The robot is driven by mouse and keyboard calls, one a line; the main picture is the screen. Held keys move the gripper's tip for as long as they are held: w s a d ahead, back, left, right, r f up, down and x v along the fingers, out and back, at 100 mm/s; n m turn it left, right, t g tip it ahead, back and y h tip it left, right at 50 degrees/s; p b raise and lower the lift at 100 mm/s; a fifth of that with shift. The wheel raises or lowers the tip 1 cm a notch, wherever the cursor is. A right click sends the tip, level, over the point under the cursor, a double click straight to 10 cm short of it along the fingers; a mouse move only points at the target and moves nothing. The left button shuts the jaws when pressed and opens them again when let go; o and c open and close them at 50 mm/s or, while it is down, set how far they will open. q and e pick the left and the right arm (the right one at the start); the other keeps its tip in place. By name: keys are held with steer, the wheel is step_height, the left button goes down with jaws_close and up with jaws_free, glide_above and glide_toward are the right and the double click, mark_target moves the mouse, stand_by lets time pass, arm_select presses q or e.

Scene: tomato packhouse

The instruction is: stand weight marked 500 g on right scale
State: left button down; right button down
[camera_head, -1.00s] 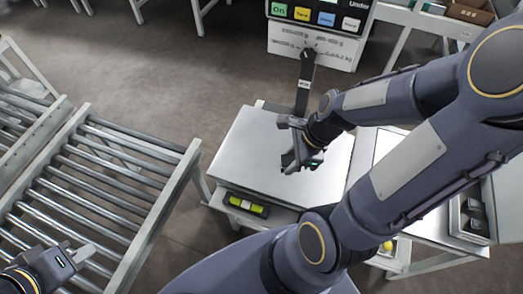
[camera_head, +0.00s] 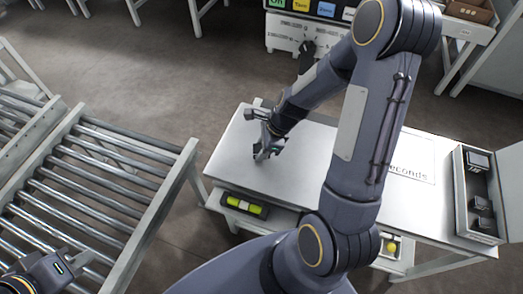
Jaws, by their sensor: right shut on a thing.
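My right gripper (camera_head: 266,153) is shut on a small dark thing, likely a weight, mostly hidden by the fingers; no marking on it is readable. I cannot tell whether the held thing touches the plate. My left gripper (camera_head: 88,264) is at the bottom left by the roller conveyor, only partly in view. More dark weights (camera_head: 480,203) sit in an open box (camera_head: 462,190) at the right.
A roller conveyor (camera_head: 95,180) fills the left. A surface marked "seconds" (camera_head: 412,172) is right of the plate. A yellow round thing (camera_head: 391,247) is on a lower shelf. My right arm crosses the middle.

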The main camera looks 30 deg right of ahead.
steer(key=shift+f, duration=0.5)
steer(key=shift+f, duration=0.15)
steer(key=c, duration=1)
jaws_free()
